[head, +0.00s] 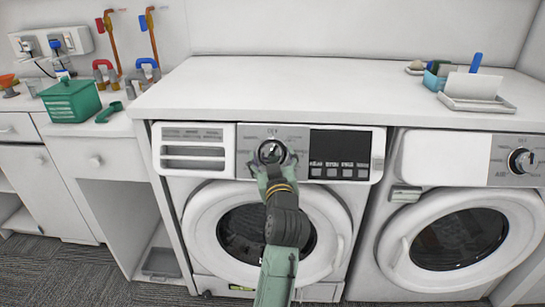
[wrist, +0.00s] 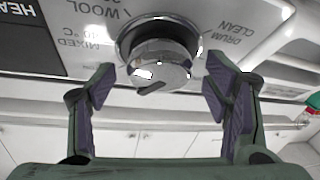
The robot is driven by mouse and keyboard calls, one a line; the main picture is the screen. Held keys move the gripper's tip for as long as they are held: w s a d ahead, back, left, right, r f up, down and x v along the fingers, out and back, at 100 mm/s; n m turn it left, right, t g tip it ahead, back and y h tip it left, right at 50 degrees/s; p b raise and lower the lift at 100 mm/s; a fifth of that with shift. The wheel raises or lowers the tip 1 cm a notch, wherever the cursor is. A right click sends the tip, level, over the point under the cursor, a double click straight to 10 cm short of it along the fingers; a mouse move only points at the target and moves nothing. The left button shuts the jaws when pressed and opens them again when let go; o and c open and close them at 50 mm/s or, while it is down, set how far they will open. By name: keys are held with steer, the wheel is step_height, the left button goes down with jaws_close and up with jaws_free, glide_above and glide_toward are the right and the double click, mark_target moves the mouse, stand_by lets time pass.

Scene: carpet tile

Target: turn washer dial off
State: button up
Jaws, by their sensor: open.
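The washer dial (head: 271,151) is a round chrome knob on the panel of the left machine. In the wrist view the dial (wrist: 158,65) sits at the top middle, with a dark slanted pointer mark on its face and printed words around it such as WOOL, MIXED and DRUM CLEAN. My gripper (head: 272,172) is in front of the panel at the dial. In the wrist view its two purple-padded fingers (wrist: 160,88) are spread, one on each side of the dial, with gaps between pads and knob. Which setting the pointer marks is not clear.
A second machine with its own dial (head: 522,161) stands on the right. A white countertop (head: 270,88) runs above both, carrying a tray (head: 477,103) at the right. A green basket (head: 70,101) sits at the left. A dark display (head: 340,154) is right of the dial.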

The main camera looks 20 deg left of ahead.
steer(key=shift+c, duration=0.5)
steer(key=c, duration=1)
steer(key=shift+c, duration=0.2)
steer(key=shift+d+n+p, duration=0.1)
steer(key=shift+n+p, duration=0.3)
steer(key=shift+n, duration=0.1)
steer(key=shift+w+d+r+n+g+y+p, duration=0.1)
steer(key=shift+n+g+y+p, duration=0.25)
steer(key=shift+n, duration=0.2)
steer(key=shift+r+n+g+y+p, duration=0.1)
steer(key=shift+n+g+y+p, duration=0.2)
steer(key=shift+n, duration=0.25)
steer(key=shift+n+g+y+p, duration=0.55)
steer(key=shift+n+g, duration=0.2)
steer(key=shift+n, duration=1.05)
steer(key=shift+f+n, duration=0.1)
steer(key=shift+n, duration=0.2)
steer(key=o, duration=1.1)
